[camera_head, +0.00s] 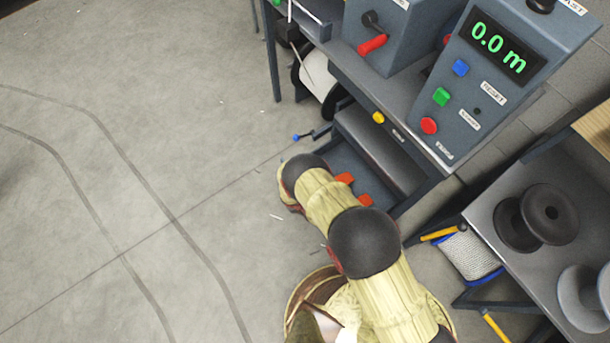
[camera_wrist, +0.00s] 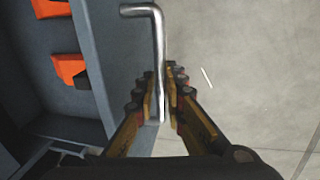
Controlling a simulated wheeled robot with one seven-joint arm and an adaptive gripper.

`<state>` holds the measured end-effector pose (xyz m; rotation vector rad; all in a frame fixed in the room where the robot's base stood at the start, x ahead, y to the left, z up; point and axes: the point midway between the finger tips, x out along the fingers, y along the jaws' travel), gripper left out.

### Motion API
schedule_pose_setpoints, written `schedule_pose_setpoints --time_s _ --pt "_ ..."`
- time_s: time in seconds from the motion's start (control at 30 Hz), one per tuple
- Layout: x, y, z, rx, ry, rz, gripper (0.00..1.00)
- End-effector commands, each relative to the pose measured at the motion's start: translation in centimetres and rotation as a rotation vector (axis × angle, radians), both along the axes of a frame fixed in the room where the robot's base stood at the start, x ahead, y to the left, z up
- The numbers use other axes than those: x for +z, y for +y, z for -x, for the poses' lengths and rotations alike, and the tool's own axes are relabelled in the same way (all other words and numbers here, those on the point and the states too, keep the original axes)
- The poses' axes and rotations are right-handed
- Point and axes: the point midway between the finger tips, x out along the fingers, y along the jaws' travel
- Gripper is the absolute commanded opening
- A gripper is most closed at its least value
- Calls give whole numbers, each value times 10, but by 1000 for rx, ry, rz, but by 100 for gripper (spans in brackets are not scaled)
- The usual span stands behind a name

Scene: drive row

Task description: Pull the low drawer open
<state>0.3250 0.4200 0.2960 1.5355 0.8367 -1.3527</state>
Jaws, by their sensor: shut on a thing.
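The low drawer (camera_head: 346,158) is under the bench and stands partly open, with orange things (camera_head: 345,179) inside it. In the wrist view the drawer's grey front wall (camera_wrist: 103,60) runs down the left, with orange pieces (camera_wrist: 68,68) behind it. A bent metal bar handle (camera_wrist: 158,45) stands off the front. My gripper (camera_wrist: 165,95) is shut on the handle, one finger on each side of it. In the head view my arm hides the gripper and most of the drawer front.
A grey bench (camera_head: 390,95) with a control box (camera_head: 480,70) showing 0.0 m stands above the drawer. A table (camera_head: 510,240) with dark spools (camera_head: 535,217) is at the right. Open concrete floor (camera_head: 150,130) lies to the left.

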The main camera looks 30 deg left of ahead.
Motion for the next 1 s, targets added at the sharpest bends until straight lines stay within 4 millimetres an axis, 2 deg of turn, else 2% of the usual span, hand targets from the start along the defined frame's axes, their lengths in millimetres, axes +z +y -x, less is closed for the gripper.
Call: schedule_pose_setpoints --time_s 0.2,0.23,0.53,0.87,1.0 --pt "0 0 0 0 1 -1 0" --pt "0 0 0 0 1 -1 12" --pt "0 0 0 0 0 -1 29" --pt "1 1 0 0 0 -1 30" --pt "9 2 1 0 0 -1 30"
